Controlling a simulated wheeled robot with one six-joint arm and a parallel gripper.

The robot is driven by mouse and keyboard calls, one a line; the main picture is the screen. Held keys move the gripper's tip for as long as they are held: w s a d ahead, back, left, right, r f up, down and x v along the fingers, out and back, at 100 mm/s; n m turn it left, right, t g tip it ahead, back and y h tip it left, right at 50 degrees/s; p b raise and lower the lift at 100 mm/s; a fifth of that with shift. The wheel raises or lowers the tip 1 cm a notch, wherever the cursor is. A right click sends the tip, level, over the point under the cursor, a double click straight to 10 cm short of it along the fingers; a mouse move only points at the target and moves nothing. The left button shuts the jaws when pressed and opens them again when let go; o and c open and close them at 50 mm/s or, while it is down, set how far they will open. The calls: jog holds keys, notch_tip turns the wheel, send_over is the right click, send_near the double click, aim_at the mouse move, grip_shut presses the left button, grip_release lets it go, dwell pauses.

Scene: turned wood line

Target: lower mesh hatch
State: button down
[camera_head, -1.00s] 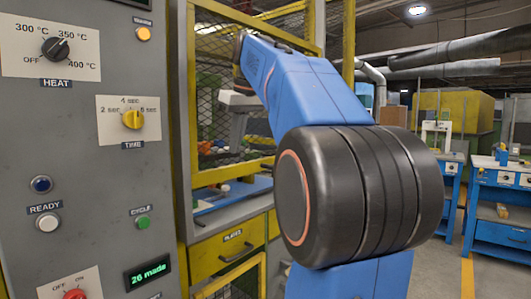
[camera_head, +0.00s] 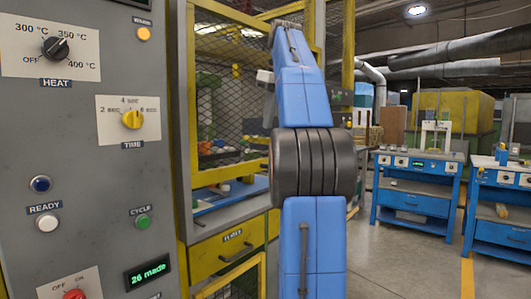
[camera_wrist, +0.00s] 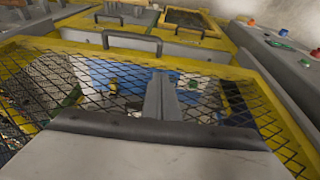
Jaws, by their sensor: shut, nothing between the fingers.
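The mesh hatch is a dark wire mesh in a yellow frame. In the head view, yellow-framed mesh (camera_head: 225,60) stands upright beside the grey control panel, above a yellow drawer unit; I cannot tell which part of it is the hatch. In the wrist view, a yellow-framed mesh panel (camera_wrist: 55,80) fills the middle, with a grey bar handle (camera_wrist: 132,38) at its far edge. My gripper (camera_wrist: 160,78) is shut and empty, pointing towards that handle and apart from it. In the head view my blue arm hides most of the gripper.
The grey control panel (camera_head: 85,185) with knobs and buttons stands close on the left. A yellow drawer (camera_head: 225,255) sits below the mesh. Blue workbenches (camera_head: 415,190) stand at the right, with open floor before them. In the wrist view, a grey button console (camera_wrist: 290,55) lies at right.

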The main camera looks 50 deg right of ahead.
send_over(263, 163)
jog(key=s+a, duration=0.1)
jog(key=s, duration=0.1)
notch_tip(263, 163, down, 10)
jog(key=shift+s+a, duration=0.15)
jog(key=shift+f, duration=0.6)
notch_tip(263, 163, down, 15)
dwell(0.4)
